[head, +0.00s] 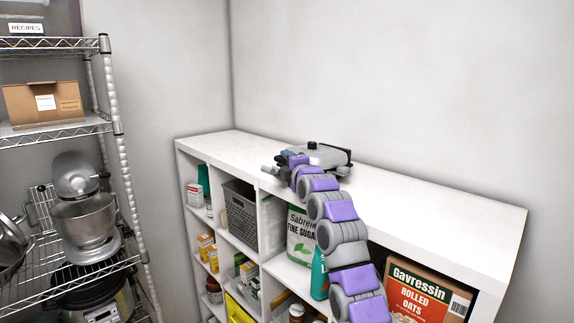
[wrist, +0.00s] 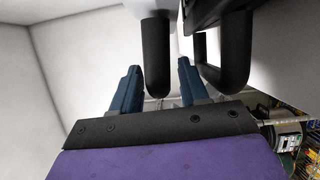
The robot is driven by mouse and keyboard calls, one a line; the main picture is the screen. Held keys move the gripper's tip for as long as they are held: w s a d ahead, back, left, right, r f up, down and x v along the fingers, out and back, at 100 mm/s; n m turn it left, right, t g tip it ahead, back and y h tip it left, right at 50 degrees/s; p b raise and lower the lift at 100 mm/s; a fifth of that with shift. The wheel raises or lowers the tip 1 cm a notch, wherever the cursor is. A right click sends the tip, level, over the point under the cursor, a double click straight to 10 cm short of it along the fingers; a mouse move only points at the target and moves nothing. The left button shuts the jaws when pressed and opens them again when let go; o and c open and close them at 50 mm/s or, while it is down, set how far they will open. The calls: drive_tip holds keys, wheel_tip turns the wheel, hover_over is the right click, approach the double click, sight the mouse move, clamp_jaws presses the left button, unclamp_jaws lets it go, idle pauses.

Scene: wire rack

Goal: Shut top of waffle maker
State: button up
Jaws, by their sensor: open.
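The waffle maker (head: 328,155), silver and black, sits on top of the white cube shelf in the head view. It looks low and flat there; how far its top is open is unclear. In the wrist view a black rounded handle (wrist: 157,60) hangs between my two blue fingertips, and a second black looped handle (wrist: 236,50) is just right of them. My gripper (wrist: 158,75) is open, with the first handle between its fingers; contact cannot be told. In the head view my gripper (head: 281,163) is at the waffle maker's left side, partly hidden by my arm.
The white shelf top (head: 430,195) is bare to the right of the waffle maker. Its cubbies hold a basket (head: 240,215), a sugar bag (head: 300,232) and an oats box (head: 425,290). A wire rack (head: 60,130) with a stand mixer (head: 82,205) is at the left.

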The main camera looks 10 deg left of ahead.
drive_tip(key=shift+s+d, duration=0.1)
drive_tip(key=b+v, duration=0.9)
drive_tip(key=v, duration=0.8)
drive_tip(key=shift+b, duration=0.4)
drive_tip(key=shift+f, duration=0.1)
drive_tip(key=shift+c, duration=0.2)
